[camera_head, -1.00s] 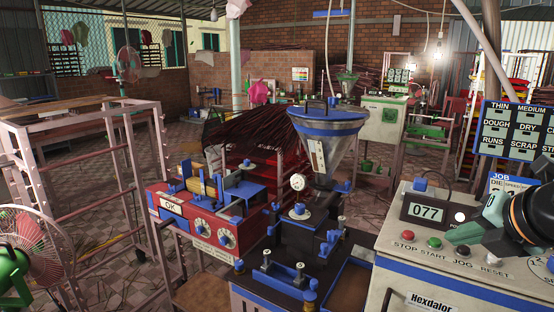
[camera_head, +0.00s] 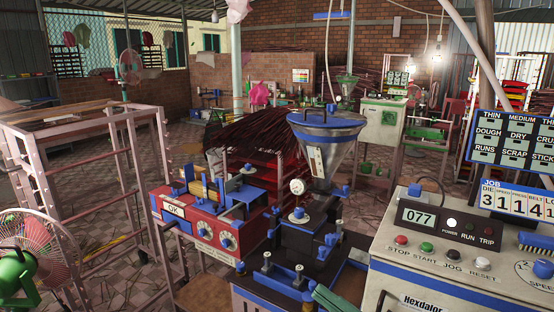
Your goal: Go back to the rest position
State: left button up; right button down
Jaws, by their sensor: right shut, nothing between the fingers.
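My right gripper (camera_head: 333,299) shows only as green finger parts at the bottom edge, shut and empty. It is low in front of the extruder, left of the white control cabinet (camera_head: 400,292), apart from the buttons. Most of the hand and arm is below the picture. My left gripper is not in view. The cabinet's display (camera_head: 418,217) reads 077 and a white POWER lamp (camera_head: 451,223) is lit. The extruder's blue-rimmed hopper (camera_head: 326,130) stands upright behind.
A red machine marked OK (camera_head: 212,222) stands left of the extruder. A pink metal rack (camera_head: 125,180) and a fan (camera_head: 35,250) stand at the left. Tiled floor shows between them.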

jog(key=w+d+f+m+t+h, duration=0.2)
jog(key=d+f+m+t+h, duration=0.35)
jog(key=f+m+h, duration=0.45)
jog(key=s+d+f+m+g+h+p, duration=0.1)
jog(key=s+d+f+m+g+h, duration=0.2)
jog(key=f, duration=0.5)
jog(key=s+f+m+g+h, duration=0.1)
jog(key=s+f+m+h, duration=0.1)
jog(key=s+f+m, duration=0.5)
jog(key=s+f+g+h, duration=0.1)
jog(key=s+f+g, duration=0.3)
jog(key=s+f, duration=0.3)
notch_tip(320, 180, down, 4)
jog(key=shift+s+r+n+p, duration=0.1)
jog(key=shift+s+n+p, duration=0.2)
jog(key=shift+s+p, duration=0.05)
